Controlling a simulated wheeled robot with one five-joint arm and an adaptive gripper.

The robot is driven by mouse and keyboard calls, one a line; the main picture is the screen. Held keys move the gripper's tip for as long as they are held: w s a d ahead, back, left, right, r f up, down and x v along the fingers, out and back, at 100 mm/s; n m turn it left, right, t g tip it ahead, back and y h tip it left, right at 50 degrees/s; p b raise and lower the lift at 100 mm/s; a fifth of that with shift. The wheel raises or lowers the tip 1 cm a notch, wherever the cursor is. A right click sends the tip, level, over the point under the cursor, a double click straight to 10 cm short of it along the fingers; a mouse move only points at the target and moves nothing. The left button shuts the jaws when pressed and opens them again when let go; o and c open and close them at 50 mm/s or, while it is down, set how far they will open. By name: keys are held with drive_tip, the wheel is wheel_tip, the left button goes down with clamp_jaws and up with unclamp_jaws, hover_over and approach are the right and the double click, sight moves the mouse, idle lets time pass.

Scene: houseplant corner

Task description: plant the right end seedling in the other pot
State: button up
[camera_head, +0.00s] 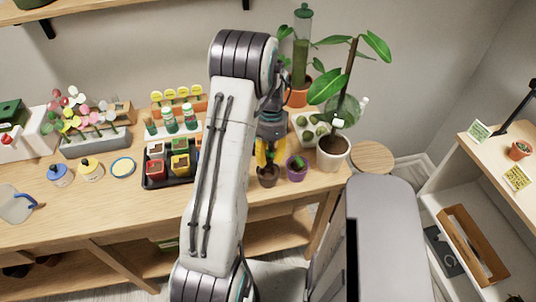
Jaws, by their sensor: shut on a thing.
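My gripper (271,153) points down over a small dark brown pot (267,178), with its yellow fingers just above or at the pot's rim. It is shut on what seems to be a seedling, which the fingers mostly hide. I cannot tell whether the seedling touches the soil. A purple pot (297,173) with a small green plant stands close to the right of the brown pot. A pale tray (296,117) with several small green plants lies behind the pots, partly hidden by my gripper.
A black tray (150,183) with several coloured pots is left of my arm. A round wooden stool (373,157) stands beyond the table's right end.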

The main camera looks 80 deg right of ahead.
drive_tip(key=shift+f, duration=0.75)
drive_tip(key=shift+b+x, duration=0.9)
drive_tip(key=shift+b, duration=0.2)
idle(0.9)
drive_tip(key=shift+d, duration=0.2)
drive_tip(key=o, duration=1.3)
drive_tip(key=shift+a+p+v, duration=0.25)
drive_tip(key=shift+p+v, duration=0.55)
drive_tip(key=shift+v, duration=0.35)
drive_tip(key=shift+a+p+v, duration=0.25)
drive_tip(key=shift+p+v, duration=0.6)
drive_tip(key=shift+v, duration=0.3)
drive_tip(key=shift+a+p+v, duration=0.2)
drive_tip(key=shift+p+v, duration=0.6)
drive_tip(key=shift+v, duration=0.35)
drive_tip(key=shift+w+r, duration=0.1)
